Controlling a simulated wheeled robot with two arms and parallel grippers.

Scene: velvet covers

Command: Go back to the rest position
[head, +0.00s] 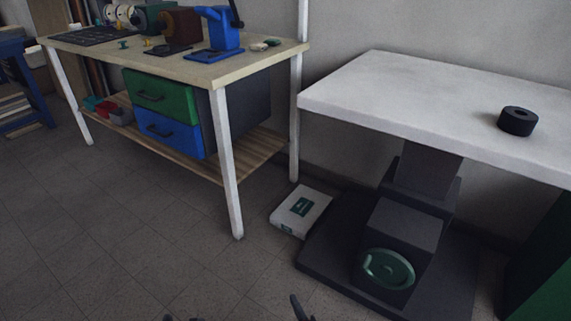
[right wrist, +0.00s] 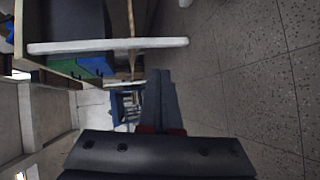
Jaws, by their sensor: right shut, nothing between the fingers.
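My right gripper (head: 300,308) shows as a small dark tip at the bottom edge of the head view. In the right wrist view its dark fingers (right wrist: 160,85) are together, with nothing between them. It is over the floor, apart from the tables. A small dark piece at the bottom edge, left of centre in the head view, may be part of my left gripper; too little shows to tell its state.
A wooden workbench (head: 265,58) with green and blue drawers stands at the left. A white table (head: 420,90) bearing a black ring (head: 518,121) is at the right. A white box (head: 301,211) lies on the floor between them. The tiled floor (head: 120,230) in front is clear.

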